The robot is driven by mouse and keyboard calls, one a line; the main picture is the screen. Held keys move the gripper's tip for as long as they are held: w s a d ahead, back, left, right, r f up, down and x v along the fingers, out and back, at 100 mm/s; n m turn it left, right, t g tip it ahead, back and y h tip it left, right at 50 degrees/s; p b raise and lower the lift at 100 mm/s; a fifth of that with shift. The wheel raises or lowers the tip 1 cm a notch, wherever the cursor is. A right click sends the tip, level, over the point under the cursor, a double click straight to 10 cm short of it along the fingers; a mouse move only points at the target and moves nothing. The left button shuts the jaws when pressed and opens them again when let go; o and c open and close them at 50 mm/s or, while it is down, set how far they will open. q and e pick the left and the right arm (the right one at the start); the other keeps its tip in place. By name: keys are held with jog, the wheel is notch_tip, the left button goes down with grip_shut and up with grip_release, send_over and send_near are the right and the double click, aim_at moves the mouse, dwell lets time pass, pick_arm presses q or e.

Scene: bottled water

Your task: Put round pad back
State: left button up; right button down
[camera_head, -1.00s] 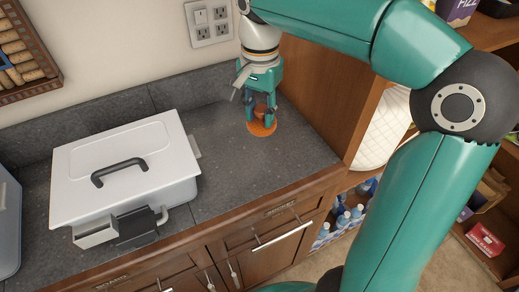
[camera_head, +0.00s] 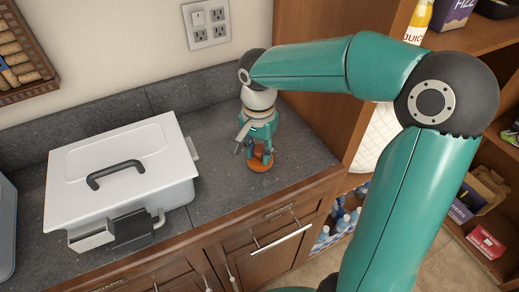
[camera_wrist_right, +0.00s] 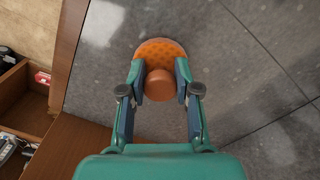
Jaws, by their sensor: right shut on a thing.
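The round pad is an orange disc with a brown knob on top. In the head view the pad (camera_head: 261,165) is at the dark countertop, right of the white box. In the right wrist view the pad (camera_wrist_right: 160,47) lies beyond the fingertips, with its knob (camera_wrist_right: 162,84) between them. My right gripper (camera_head: 260,152) points down and is shut on the knob; it also shows in the right wrist view (camera_wrist_right: 161,78). I cannot tell whether the pad touches the counter. My left gripper is not in view.
A white lidded box (camera_head: 120,165) with a dark handle stands on the countertop (camera_head: 215,125) to the left. A wooden cabinet side (camera_head: 325,70) rises at the right. Counter around the pad is clear. Shelves (camera_head: 470,130) hold boxes at far right.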

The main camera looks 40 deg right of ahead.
aim_at(259, 150)
jog(key=shift+f, duration=0.15)
jog(key=c, duration=0.8)
grip_release()
jog(key=shift+r, duration=0.2)
notch_tip(259, 150, up, 12)
jog(key=shift+r+p, duration=0.1)
jog(key=shift+p, duration=0.4)
